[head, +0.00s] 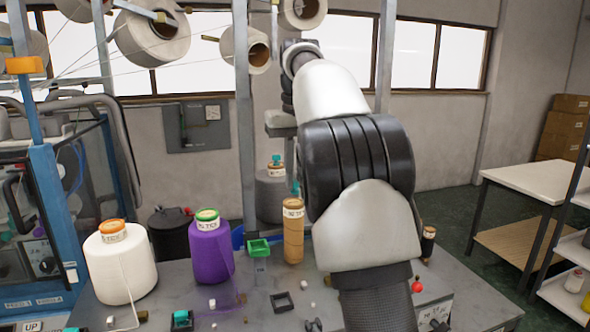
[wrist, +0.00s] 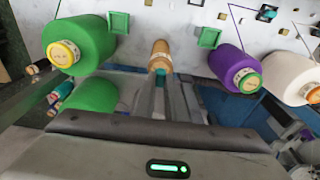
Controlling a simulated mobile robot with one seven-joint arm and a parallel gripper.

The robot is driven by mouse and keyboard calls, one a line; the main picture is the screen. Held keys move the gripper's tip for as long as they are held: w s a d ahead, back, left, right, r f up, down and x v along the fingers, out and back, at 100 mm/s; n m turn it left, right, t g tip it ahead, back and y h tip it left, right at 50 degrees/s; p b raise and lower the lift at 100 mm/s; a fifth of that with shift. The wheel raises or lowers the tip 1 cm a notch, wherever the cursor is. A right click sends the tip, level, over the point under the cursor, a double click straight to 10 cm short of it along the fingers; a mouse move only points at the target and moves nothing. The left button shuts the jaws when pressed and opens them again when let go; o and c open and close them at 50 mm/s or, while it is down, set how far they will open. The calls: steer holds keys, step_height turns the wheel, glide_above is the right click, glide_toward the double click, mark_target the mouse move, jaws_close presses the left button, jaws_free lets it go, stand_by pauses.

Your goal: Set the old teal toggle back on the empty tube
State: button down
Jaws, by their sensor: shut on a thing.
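The bare tan tube (head: 293,238) stands upright on the grey table, right of the purple cone. Its top also shows in the wrist view (wrist: 160,63), just beyond my fingertips. My gripper (wrist: 160,78) is shut on the teal toggle (wrist: 161,88), of which only a sliver shows between the fingers. In the head view a small teal piece (head: 295,187) shows right above the tube's top; my arm hides the fingers there. I cannot tell whether the toggle touches the tube.
The purple cone (head: 211,250) and white cone (head: 120,265) stand to the left. A grey cone (head: 270,198) stands behind the tube. A green holder (head: 259,248) is close on the left. Green cones (wrist: 85,42) flank the wrist view's left side.

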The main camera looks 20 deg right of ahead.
mark_target(295, 181)
steer(key=shift+f, duration=1.2)
steer(key=shift+s+f, duration=0.1)
steer(key=shift+f, duration=0.3)
stand_by(0.6)
steer(key=c, duration=1.8)
jaws_free()
steer(key=shift+o, duration=0.4)
steer(key=r, duration=0.7)
steer(key=shift+s, duration=0.3)
steer(key=shift+s+r, duration=0.1)
steer(key=shift+r, duration=0.2)
